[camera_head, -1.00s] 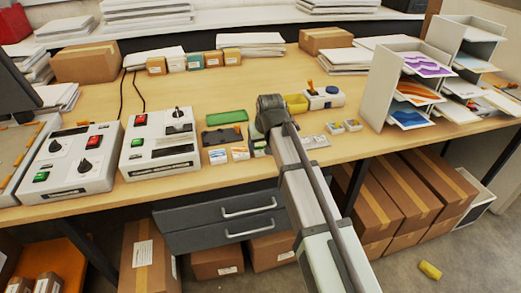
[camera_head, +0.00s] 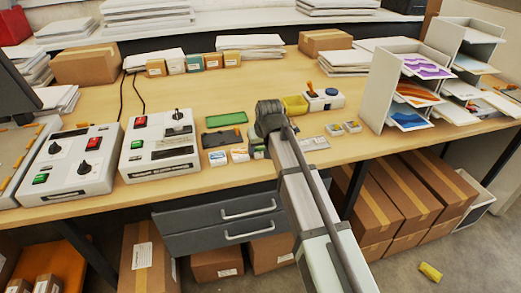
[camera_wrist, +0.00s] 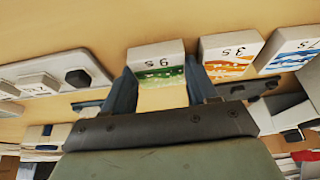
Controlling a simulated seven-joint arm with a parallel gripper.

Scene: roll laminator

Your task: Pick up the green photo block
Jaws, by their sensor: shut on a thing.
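The green photo block (camera_wrist: 160,66) is a small white block with a green picture on its face and a printed label on its side. In the wrist view it sits between the two blue-grey fingers of my gripper (camera_wrist: 160,76), which is shut on it. In the head view only a small part of the block (camera_head: 259,153) shows beside my arm, near the table's front edge. The arm hides most of my gripper there. I cannot tell whether the block is clear of the table.
An orange photo block (camera_wrist: 229,55) and a blue one (camera_wrist: 290,50) stand close beside it. A roll laminator (camera_head: 160,146) stands to the left. A green slab (camera_head: 226,118) and a dark tray (camera_head: 222,138) lie behind. A paper rack (camera_head: 388,75) stands at right.

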